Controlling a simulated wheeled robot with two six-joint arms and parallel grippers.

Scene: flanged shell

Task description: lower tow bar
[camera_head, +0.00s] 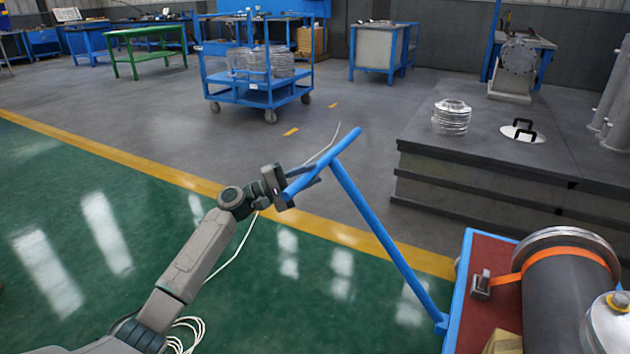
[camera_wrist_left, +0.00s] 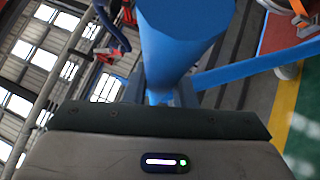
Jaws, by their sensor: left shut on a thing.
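The blue tow bar (camera_head: 385,239) is T-shaped and rises at a slant from the front edge of a blue cart (camera_head: 464,290) at the lower right. Its crossbar handle (camera_head: 336,153) is at the upper end, well above the floor. My left gripper (camera_head: 303,181) is shut on the near part of the handle. In the left wrist view the blue handle (camera_wrist_left: 178,45) lies between the fingers, and the bar (camera_wrist_left: 255,70) runs off to the right. The right gripper is not in view.
The cart carries a dark cylinder (camera_head: 568,290) under an orange strap. A grey platform (camera_head: 480,180) with a flanged shell (camera_head: 451,117) stands at right. A blue trolley (camera_head: 262,97) is behind. A white cable (camera_head: 240,245) passes near my arm.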

